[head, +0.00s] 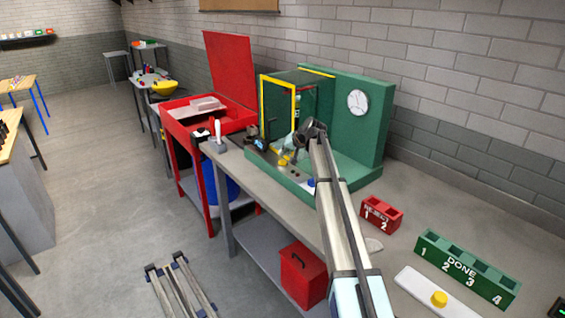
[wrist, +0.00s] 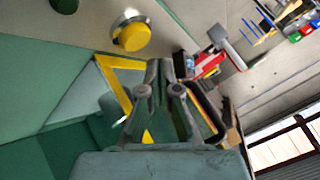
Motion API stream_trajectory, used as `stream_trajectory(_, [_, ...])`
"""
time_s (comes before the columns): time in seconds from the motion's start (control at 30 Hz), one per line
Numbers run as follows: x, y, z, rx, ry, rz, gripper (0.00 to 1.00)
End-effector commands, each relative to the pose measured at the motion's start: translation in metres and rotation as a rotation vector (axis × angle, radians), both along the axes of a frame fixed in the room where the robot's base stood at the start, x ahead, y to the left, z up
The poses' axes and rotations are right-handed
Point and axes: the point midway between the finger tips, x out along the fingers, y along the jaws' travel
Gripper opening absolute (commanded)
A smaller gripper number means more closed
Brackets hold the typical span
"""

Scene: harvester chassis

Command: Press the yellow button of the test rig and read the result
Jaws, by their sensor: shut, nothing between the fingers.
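The green test rig (head: 345,130) stands on the bench against the brick wall, with a round white dial (head: 358,102) on its back panel. The dial is too small to read. The yellow button (head: 284,161) is on the rig's base; in the wrist view it is a yellow dome (wrist: 131,35) in a silver ring. My gripper (head: 295,145) is over the base, close to the button. In the wrist view my gripper (wrist: 162,66) is shut and empty, with its fingertips to the lower right of the button. I see no contact between them.
A yellow-edged frame (head: 279,84) stands on the rig beside my gripper. A blue part (head: 311,182) is near my arm. A red reject box (head: 381,214), a green done rack (head: 467,268) and a white tray (head: 425,297) with a yellow piece lie at right.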

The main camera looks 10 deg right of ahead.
Motion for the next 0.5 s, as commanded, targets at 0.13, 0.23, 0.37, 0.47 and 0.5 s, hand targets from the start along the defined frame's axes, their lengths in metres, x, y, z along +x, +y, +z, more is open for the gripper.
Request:
stream_trajectory(0.13, [0.000, 0.000, 0.017, -0.001, -0.001, 0.000, 0.00])
stream_trajectory(0.23, [0.000, 0.000, 0.026, -0.001, -0.001, 0.000, 0.00])
stream_trajectory(0.37, [0.000, 0.000, 0.036, 0.000, 0.000, 0.000, 0.00])
stream_trajectory(0.47, [0.000, 0.000, 0.039, 0.000, 0.000, 0.000, 0.00])
stream_trajectory(0.5, [0.000, 0.000, 0.039, 0.000, 0.001, 0.001, 0.00])
